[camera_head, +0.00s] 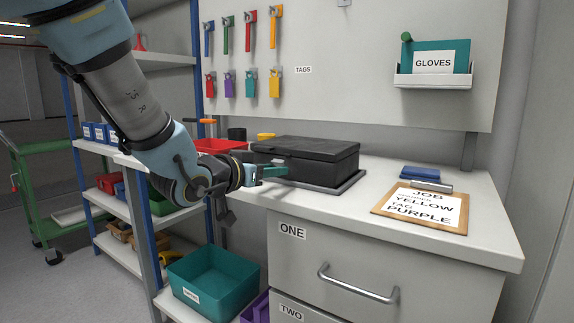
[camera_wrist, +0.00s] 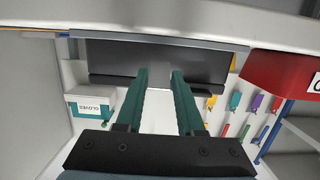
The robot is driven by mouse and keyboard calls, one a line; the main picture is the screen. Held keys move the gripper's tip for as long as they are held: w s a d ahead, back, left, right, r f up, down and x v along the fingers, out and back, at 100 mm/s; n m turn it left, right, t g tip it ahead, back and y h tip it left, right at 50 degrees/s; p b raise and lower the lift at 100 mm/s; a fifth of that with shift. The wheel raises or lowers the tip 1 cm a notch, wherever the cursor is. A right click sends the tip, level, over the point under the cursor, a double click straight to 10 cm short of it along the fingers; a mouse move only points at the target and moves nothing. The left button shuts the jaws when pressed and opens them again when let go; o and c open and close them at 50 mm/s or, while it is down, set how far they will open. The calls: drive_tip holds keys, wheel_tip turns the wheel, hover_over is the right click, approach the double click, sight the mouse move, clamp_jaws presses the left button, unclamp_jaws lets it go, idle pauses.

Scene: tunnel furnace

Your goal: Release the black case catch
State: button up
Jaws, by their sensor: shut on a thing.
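The black case (camera_head: 325,163) sits closed on a dark grey tray (camera_head: 352,184) on the counter. My gripper (camera_head: 276,171), with teal fingers, reaches the case's front face from the left. In the wrist view, the fingertips (camera_wrist: 157,73) stand a little apart against the dark case front (camera_wrist: 208,65). They are shut on the catch, which is small and mostly hidden between and behind the tips. The lid looks down flat on the case.
A clipboard (camera_head: 388,209) reading JOB, YELLOW, TAG, PURPLE lies on the right, with a blue block (camera_head: 424,173) behind it. A red bin (camera_head: 220,145) stands left of the case. Drawer ONE (camera_head: 335,255) is below. The pegboard (camera_head: 350,80) holds hanging tags and a gloves box (camera_head: 434,66).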

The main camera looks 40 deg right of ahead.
drive_tip(key=o, duration=0.9)
drive_tip(key=shift+c, duration=0.2)
drive_tip(key=shift+a, duration=0.1)
drive_tip(key=p+v, duration=0.1)
drive_tip(key=v, duration=0.4)
drive_tip(key=shift+s+a+r, duration=0.1)
drive_tip(key=shift+s+a, duration=0.05)
drive_tip(key=shift+a, duration=0.25)
